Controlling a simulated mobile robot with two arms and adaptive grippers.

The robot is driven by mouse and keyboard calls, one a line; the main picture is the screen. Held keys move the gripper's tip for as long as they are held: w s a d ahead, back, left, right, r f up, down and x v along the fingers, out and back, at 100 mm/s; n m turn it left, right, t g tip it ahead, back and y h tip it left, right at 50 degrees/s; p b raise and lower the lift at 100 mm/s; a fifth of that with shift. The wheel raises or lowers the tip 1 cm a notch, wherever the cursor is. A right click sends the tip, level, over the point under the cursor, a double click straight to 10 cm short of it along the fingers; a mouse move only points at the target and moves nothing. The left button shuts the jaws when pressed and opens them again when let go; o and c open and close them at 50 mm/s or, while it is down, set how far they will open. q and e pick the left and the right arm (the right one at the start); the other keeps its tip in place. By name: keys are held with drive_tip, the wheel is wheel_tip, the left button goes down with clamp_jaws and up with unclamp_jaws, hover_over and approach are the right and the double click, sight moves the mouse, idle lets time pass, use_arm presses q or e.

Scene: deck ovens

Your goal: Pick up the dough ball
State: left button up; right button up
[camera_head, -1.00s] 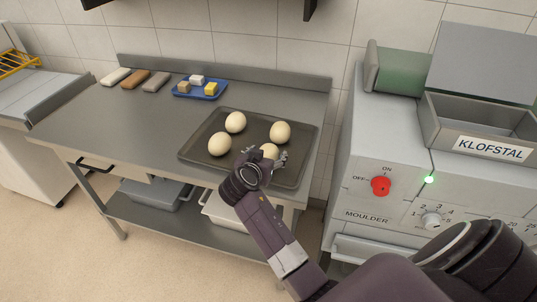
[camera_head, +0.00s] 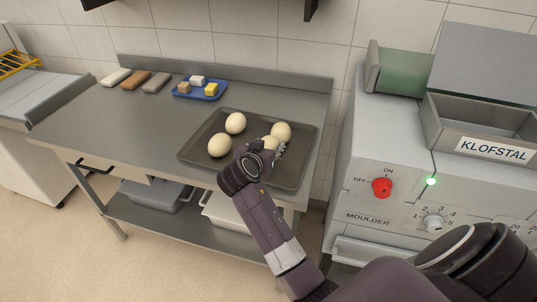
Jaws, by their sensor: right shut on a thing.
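Several pale dough balls sit on a dark tray (camera_head: 213,118) on the steel table. One dough ball (camera_head: 236,123) is at the back, one dough ball (camera_head: 220,145) at the left, and one dough ball (camera_head: 281,131) at the right. My right gripper (camera_head: 276,152) is over the front right of the tray, shut on another dough ball (camera_head: 269,142). My left gripper is not in view.
A blue tray (camera_head: 184,96) with small blocks stands at the table's back. Several loaf-shaped pieces (camera_head: 135,79) lie at the back left. The moulder machine (camera_head: 390,150) stands to the right. The table's left middle (camera_head: 130,120) is clear.

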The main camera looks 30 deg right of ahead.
sight(268, 141)
wheel_tip(268, 141, up, 16)
drive_tip(key=b, duration=0.1)
drive_tip(key=shift+r, duration=0.25)
